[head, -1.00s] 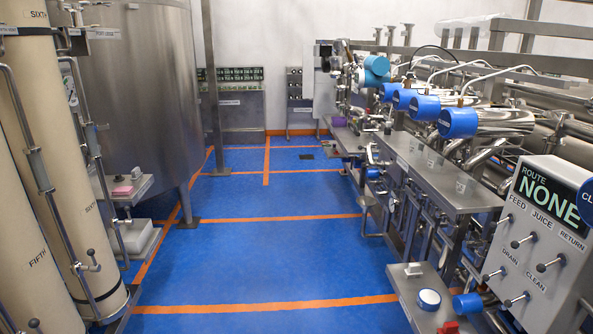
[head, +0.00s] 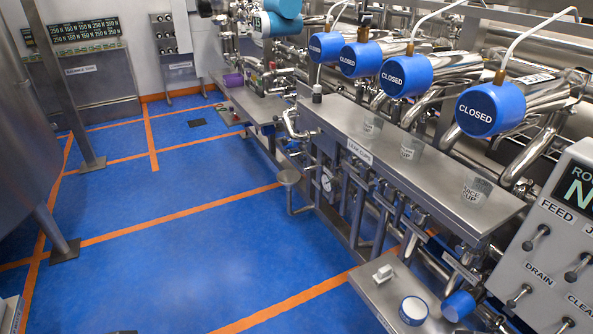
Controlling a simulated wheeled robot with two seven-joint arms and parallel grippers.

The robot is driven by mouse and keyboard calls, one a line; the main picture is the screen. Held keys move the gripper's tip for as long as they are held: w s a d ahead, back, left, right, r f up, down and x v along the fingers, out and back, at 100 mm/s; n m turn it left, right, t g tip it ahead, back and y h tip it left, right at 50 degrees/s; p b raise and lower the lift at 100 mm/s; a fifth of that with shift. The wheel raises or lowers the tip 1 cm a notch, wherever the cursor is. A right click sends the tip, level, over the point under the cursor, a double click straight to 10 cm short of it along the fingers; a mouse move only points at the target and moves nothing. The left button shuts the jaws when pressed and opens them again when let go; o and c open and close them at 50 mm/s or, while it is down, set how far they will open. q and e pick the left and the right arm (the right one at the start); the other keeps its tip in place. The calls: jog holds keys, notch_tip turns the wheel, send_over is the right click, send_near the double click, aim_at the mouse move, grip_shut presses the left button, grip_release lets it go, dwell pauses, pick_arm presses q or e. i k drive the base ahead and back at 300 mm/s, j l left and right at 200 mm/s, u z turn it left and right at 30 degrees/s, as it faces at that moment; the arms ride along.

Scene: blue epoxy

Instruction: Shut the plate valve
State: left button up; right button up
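Neither of my grippers is in view. Several blue valve heads marked CLOSED stand in a row above the steel bench on the right. The nearest is the large blue head (head: 490,109); another blue head (head: 405,76) is behind it. A teal unit (head: 280,25) is farther back, cut by the top edge. Small valves and pipe fittings (head: 293,125) sit at the bench's far left end. No label that I can read names the plate valve, so I cannot tell which one it is.
The steel bench (head: 362,131) carries clear cups (head: 475,189). A low shelf (head: 372,295) with a white-topped round container (head: 413,310) juts out at front. A control panel (head: 560,235) is at right. Blue floor (head: 190,262) is open; a tank leg (head: 58,235) stands left.

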aim_at(304, 169)
jog(key=i+j+z, duration=0.2)
jog(key=i+j, duration=1)
jog(key=i, duration=0.15)
jog(key=i+j+z, duration=0.25)
jog(key=i+j, duration=1.05)
jog(key=j, duration=0.1)
